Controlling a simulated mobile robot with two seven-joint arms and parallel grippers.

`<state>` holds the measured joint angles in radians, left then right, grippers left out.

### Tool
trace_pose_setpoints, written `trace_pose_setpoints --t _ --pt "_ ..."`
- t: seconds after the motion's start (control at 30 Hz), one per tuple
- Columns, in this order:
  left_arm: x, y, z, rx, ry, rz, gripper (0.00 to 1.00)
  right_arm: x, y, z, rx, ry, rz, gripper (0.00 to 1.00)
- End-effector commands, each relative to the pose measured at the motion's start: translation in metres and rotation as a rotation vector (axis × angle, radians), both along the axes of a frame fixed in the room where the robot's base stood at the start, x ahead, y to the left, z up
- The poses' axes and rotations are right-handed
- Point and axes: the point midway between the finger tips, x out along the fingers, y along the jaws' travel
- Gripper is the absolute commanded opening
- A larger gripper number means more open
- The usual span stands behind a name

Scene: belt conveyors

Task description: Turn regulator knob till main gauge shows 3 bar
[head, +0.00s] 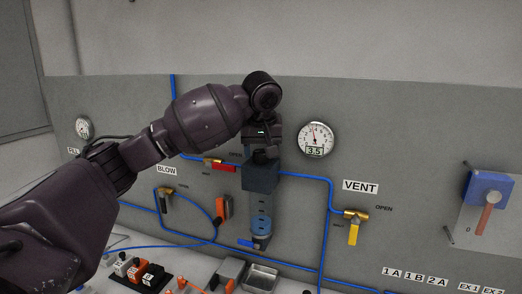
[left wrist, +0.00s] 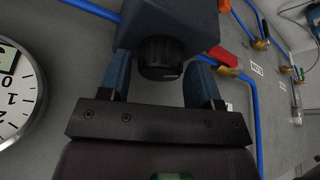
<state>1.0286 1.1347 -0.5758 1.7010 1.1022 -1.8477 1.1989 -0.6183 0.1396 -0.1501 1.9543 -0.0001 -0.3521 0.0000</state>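In the left wrist view the gauge (left wrist: 12,95) is cut off at the left edge. The regulator (head: 261,178) is a dark blue-grey block with a clear bowl below. Its black ribbed knob (left wrist: 160,57) shows in the left wrist view. My left gripper (left wrist: 160,82) has its two blue fingers on either side of the knob, with narrow gaps visible. In the head view the left gripper (head: 262,140) largely hides the knob. My right gripper is out of view.
A red-handled valve (head: 222,167) sits left of the regulator on the blue tubing. A blue switch box (head: 489,188) is far right. Small parts and trays lie below.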

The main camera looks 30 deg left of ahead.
Motion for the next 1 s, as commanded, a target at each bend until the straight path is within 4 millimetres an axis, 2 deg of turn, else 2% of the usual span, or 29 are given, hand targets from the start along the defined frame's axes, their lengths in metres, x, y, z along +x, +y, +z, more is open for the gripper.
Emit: trace_pose_setpoints --t 0.3,0.43,0.57,0.73,0.9,1.0 --pt "0.0 0.0 0.0 0.0 0.001 -0.001 0.66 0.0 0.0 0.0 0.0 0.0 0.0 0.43" --pt "-0.002 -0.002 0.006 0.0 0.0 -0.001 0.66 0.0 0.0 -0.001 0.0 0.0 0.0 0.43" --pt "-0.007 -0.006 0.022 -0.001 -0.002 -0.003 0.66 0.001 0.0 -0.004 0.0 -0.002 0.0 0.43" --pt "-0.017 -0.014 0.052 0.0 -0.004 -0.004 0.66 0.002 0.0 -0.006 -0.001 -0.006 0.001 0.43" --pt "-0.027 -0.019 0.08 0.001 -0.003 -0.001 0.66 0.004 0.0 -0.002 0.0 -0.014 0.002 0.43" --pt "-0.03 -0.021 0.09 0.002 -0.002 -0.002 0.66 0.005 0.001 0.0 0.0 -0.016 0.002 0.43"
